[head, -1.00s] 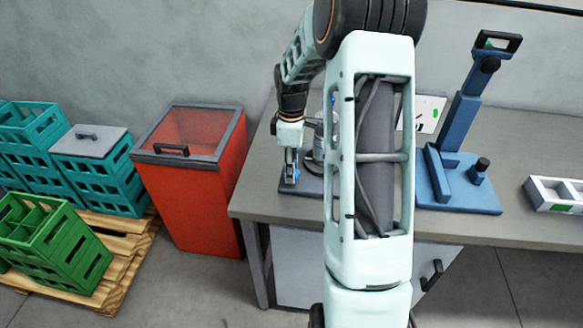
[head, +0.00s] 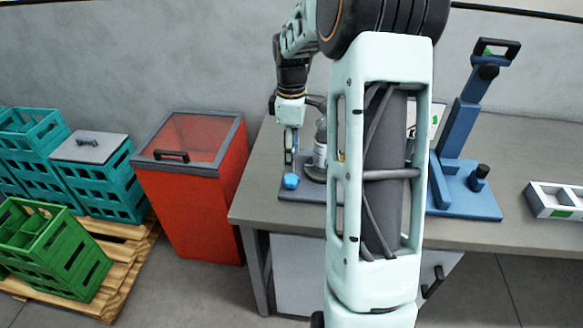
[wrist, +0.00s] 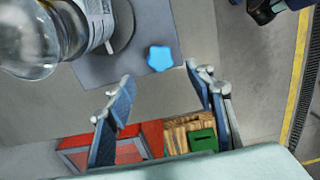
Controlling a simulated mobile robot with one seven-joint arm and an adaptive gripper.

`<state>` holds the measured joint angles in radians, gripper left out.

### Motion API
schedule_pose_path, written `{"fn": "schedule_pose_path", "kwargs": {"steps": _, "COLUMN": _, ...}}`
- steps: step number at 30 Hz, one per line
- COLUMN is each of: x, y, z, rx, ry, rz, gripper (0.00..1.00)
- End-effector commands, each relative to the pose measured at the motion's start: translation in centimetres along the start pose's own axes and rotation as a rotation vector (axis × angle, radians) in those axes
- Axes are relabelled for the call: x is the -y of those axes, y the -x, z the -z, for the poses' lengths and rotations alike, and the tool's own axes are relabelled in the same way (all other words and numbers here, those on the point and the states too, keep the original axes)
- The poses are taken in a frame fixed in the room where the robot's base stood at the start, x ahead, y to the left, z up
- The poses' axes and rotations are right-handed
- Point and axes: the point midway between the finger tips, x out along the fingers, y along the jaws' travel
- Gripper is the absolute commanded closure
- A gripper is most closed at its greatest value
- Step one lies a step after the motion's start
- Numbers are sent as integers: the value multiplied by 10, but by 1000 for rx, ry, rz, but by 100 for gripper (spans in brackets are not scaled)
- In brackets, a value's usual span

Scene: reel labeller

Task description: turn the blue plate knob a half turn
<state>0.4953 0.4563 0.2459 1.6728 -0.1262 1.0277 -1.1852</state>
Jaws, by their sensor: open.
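The blue plate knob (head: 291,181) sits at the front left corner of a dark grey plate (head: 316,195) on the workbench. In the wrist view the knob (wrist: 160,58) is a lobed blue shape, beyond and between the fingertips. My gripper (head: 291,158) is above and just behind the knob in the head view, pointing down. In the wrist view my gripper (wrist: 158,73) has its two fingers wide apart with nothing between them, and the knob looks clear of both. A clear bottle with a white label (wrist: 85,25) stands on the plate's round holder.
A blue stand (head: 467,190) is on the bench to the right, with a white divided tray (head: 556,199) beyond it. A red bin (head: 190,205) stands left of the bench. My arm hides part of the plate's right side.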

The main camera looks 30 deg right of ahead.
Motion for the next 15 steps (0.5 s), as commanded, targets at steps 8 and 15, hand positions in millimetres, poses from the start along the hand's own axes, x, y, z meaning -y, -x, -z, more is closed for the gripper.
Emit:
{"fn": "schedule_pose_path", "kwargs": {"steps": 8, "x": 0, "y": 37, "z": 0, "rx": -1, "ry": 0, "rz": -1, "gripper": 51}}
{"fn": "schedule_pose_path", "kwargs": {"steps": 15, "x": 0, "y": 42, "z": 0, "rx": -1, "ry": 0, "rz": 0, "gripper": 51}}
